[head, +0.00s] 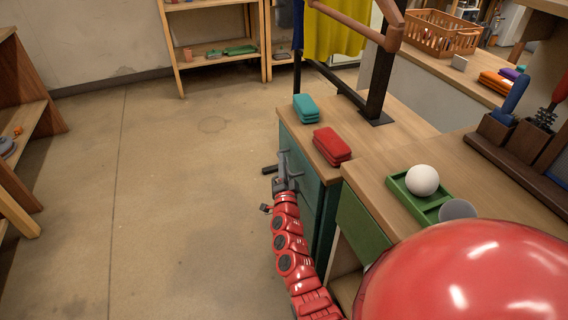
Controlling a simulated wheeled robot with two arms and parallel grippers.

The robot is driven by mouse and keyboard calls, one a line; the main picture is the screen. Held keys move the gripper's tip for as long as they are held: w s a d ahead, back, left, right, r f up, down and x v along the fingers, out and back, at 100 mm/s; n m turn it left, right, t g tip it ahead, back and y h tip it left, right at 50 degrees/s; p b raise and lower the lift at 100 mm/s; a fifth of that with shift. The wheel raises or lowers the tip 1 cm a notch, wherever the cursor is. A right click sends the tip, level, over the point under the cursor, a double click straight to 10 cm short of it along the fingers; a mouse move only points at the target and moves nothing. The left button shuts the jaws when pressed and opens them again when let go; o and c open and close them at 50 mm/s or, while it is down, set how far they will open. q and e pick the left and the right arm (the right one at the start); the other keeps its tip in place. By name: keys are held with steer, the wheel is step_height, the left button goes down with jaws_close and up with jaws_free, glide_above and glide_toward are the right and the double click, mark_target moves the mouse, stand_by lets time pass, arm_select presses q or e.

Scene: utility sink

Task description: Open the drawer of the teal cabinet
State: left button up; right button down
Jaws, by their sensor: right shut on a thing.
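The teal cabinet (310,200) stands right of centre under a wooden top, with its teal front turned to the left. Its drawer front is partly covered by my right gripper (281,172), and no clear gap shows around it. My right gripper, at the end of a red jointed arm, is at the upper part of this front. It is shut on what seems to be the drawer's handle; the fingers hide most of it. My left gripper is not in view.
A teal case (306,108) and a red case (332,146) lie on the cabinet's top. A green tray (402,196) with a white ball (422,180) sits on the nearer counter, above a green drawer front (362,226). The floor left of the cabinet is clear.

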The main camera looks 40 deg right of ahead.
steer(key=shift+a, duration=0.1)
stand_by(0.3)
steer(key=w+a, duration=0.3)
steer(key=a, duration=1)
steer(key=w+a, duration=0.3)
steer(key=a, duration=1)
steer(key=shift+w+a+p, duration=0.2)
steer(key=shift+a+p, duration=0.2)
steer(key=shift+p, duration=0.05)
steer(key=c, duration=0.8)
jaws_free()
steer(key=shift+c, duration=0.2)
steer(key=p+v, duration=0.1)
steer(key=v, duration=1.6)
steer(key=shift+a, duration=0.15)
steer(key=shift+s, duration=0.1)
